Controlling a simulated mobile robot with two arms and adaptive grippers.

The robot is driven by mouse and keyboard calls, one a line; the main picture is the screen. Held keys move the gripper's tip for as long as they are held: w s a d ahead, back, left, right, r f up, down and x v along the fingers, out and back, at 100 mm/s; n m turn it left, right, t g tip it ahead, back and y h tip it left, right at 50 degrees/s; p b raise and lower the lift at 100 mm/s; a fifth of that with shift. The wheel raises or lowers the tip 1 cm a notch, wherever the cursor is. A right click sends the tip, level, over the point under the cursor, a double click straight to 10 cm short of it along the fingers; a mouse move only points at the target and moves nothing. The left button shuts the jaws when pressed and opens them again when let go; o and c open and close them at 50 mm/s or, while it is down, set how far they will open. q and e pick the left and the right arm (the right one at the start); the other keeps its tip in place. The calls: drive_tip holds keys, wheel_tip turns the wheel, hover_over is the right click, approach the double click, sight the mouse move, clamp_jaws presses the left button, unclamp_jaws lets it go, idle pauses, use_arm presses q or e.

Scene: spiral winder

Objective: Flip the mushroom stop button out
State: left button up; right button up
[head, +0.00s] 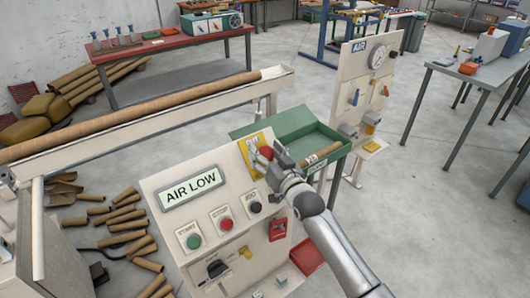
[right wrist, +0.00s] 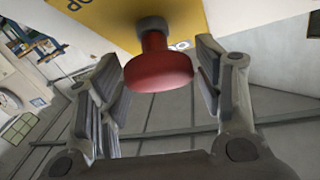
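The red mushroom stop button (head: 266,153) stands on a yellow plate (head: 252,158) at the upper right of the slanted control panel (head: 160,192). In the right wrist view the red button (right wrist: 158,72) sticks out on its stem from the yellow plate (right wrist: 105,14). My right gripper (head: 268,158) is at the button. In the right wrist view its two fingers (right wrist: 158,85) are spread either side of the button, with gaps visible on both sides, so it is open. My left gripper is not in view.
The panel display (head: 191,188) reads AIR LOW. Below it are a green button (head: 194,242), a red button (head: 226,224) and a black button (head: 255,207). A green tray (head: 300,122) lies just behind the gripper. A long brown tube (head: 130,113) lies in a trough at left.

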idle(0.3)
drive_tip(key=v, duration=1.2)
